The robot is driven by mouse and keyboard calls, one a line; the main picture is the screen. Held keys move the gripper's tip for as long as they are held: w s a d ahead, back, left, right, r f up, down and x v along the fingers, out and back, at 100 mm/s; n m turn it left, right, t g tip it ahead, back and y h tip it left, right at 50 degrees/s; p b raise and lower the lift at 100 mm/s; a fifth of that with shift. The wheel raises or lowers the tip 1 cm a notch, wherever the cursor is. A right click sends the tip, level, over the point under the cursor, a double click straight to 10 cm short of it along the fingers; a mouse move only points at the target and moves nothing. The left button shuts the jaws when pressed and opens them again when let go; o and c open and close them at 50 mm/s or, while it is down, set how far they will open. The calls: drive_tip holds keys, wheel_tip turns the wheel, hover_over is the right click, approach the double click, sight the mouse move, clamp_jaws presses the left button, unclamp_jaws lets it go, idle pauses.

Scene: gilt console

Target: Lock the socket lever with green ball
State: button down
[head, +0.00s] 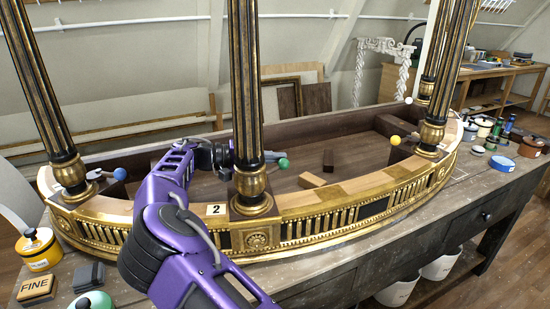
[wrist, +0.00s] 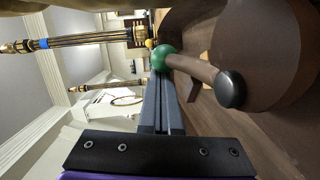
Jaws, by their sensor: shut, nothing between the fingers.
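The green ball (head: 284,163) is on the end of the socket lever, behind the middle column in the head view. In the wrist view the green ball (wrist: 163,58) sits right at my fingertips, and the lever's brown rod (wrist: 195,68) runs from it to a dark round cap. My gripper (wrist: 163,80) is shut with nothing between its fingers; its tips are beside or against the ball, and I cannot tell whether they touch. In the head view my gripper (head: 262,156) is partly hidden by the column.
The gilt middle column (head: 245,100) stands close beside my arm. A blue ball lever (head: 119,174) is at left and a yellow ball lever (head: 395,140) at right. Loose wooden blocks (head: 312,180) lie inside the console. Tins and jars crowd the table's right end.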

drive_tip(key=v, duration=1.2)
drive_tip(key=shift+p, duration=0.4)
